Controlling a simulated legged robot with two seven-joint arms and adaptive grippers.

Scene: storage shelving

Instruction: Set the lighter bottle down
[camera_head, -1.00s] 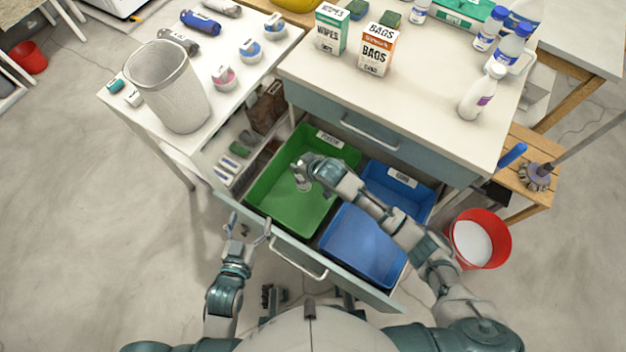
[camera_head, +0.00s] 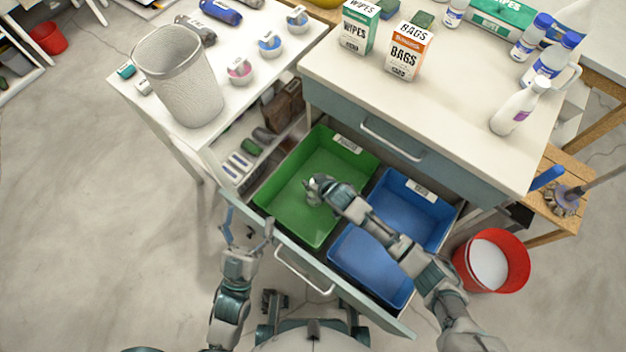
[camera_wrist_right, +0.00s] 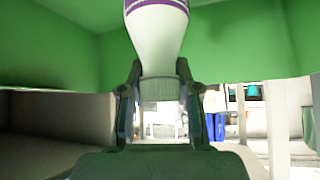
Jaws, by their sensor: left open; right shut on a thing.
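My right gripper (camera_head: 315,190) is inside the green bin (camera_head: 283,188) in the open drawer. In the right wrist view it (camera_wrist_right: 160,95) is shut on the capped end of a white bottle with a purple band (camera_wrist_right: 158,35), and green walls surround the bottle. In the head view my gripper hides this bottle, and I cannot tell whether it touches the bin floor. A similar white bottle with a purple mark (camera_head: 517,108) stands on the countertop at the right. My left gripper (camera_head: 248,228) is open and empty, in front of the drawer's left end.
Two blue bins (camera_head: 375,262) share the drawer, right of the green bin. A drawer handle (camera_head: 303,272) faces me. A red bucket (camera_head: 491,261) stands at the right. Boxes and blue-capped bottles (camera_head: 550,60) crowd the countertop's back. A mesh bin (camera_head: 180,80) stands on the left table.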

